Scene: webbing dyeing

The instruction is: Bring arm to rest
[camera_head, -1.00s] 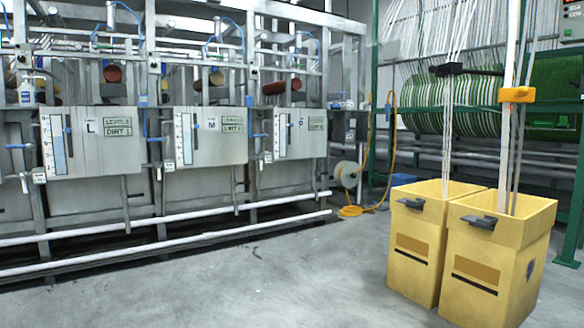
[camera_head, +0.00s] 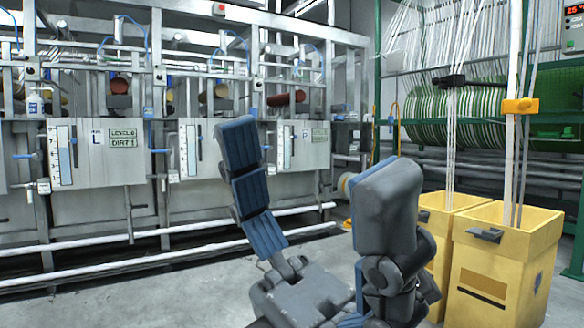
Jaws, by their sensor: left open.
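My left gripper (camera_head: 312,200) shows large in the lower middle of the head view. Its two blue-padded fingers stand wide apart and point up, with nothing between them. The grey palm is at the bottom edge. The gripper is in front of the tank row and left of the yellow bins, partly covering the left bin. My right gripper does not show.
Two yellow bins (camera_head: 521,241) stand on the floor at the right, with white webbing strands running up from them. A row of grey dye tanks (camera_head: 95,165) with white pipes fills the left and back. A green webbing drum (camera_head: 420,108) is behind the bins.

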